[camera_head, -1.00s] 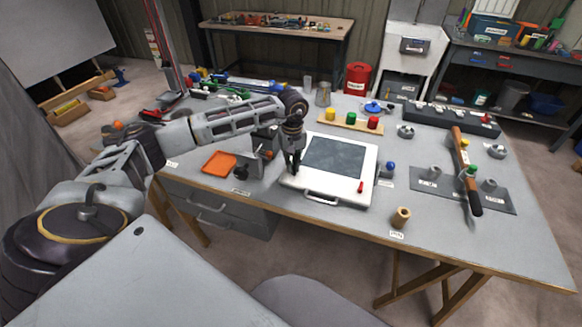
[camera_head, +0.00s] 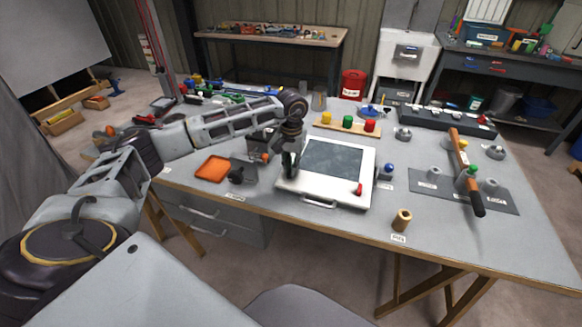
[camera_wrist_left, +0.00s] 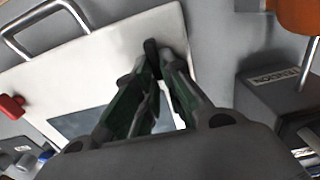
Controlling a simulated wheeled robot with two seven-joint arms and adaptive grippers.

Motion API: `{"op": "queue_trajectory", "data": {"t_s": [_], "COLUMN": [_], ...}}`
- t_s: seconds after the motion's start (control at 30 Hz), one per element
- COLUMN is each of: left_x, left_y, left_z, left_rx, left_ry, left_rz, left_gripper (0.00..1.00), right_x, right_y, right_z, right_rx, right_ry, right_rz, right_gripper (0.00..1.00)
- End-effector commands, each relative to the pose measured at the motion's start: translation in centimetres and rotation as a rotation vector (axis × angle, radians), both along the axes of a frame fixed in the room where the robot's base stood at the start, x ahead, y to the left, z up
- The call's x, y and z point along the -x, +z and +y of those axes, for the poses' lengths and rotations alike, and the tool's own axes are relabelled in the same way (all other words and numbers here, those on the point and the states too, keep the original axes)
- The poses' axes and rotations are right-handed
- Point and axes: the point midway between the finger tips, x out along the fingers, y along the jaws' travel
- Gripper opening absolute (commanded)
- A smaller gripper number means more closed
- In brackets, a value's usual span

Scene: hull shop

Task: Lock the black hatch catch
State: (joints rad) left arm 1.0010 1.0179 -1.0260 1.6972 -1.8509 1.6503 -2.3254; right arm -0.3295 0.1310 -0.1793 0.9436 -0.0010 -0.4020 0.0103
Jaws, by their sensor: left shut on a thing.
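The white hatch (camera_head: 340,193) with a dark window lies on the table, with a metal handle on its front edge. My left gripper (camera_head: 289,172) is over its left front part. In the left wrist view my fingers (camera_wrist_left: 156,72) are shut on the black hatch catch (camera_wrist_left: 151,46), a small dark lever on the white panel. The fingers hide most of the catch, so its exact angle is hard to tell. The red catch (camera_head: 359,188) sits near the right front corner, also in the left wrist view (camera_wrist_left: 12,106). My right gripper is out of view.
Colored knobs stand on a wooden strip behind.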

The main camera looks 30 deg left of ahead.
Motion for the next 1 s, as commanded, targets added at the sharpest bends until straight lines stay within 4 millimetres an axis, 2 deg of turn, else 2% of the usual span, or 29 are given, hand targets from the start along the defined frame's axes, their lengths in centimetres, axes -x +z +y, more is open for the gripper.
{"op": "queue_trajectory", "data": {"t_s": [0.4, 0.43, 0.6, 1.0], "left_x": [-0.06, -0.06, -0.04, -0.03], "left_y": [0.1, 0.1, 0.07, 0.26], "left_z": [0.0, 0.0, 0.0, -0.01], "left_rx": [0.0, 0.0, 0.0, 0.0], "left_ry": [-0.009, -0.009, -0.008, -0.008], "left_rz": [-0.002, -0.002, -0.001, -0.001], "left_gripper": [0.0, 0.13, 0.32, 0.32], "right_x": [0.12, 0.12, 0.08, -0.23], "right_y": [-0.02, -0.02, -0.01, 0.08], "right_z": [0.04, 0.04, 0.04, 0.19], "right_rx": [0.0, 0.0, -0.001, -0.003], "right_ry": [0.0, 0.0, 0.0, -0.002], "right_rz": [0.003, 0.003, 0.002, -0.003], "right_gripper": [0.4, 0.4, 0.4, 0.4]}}
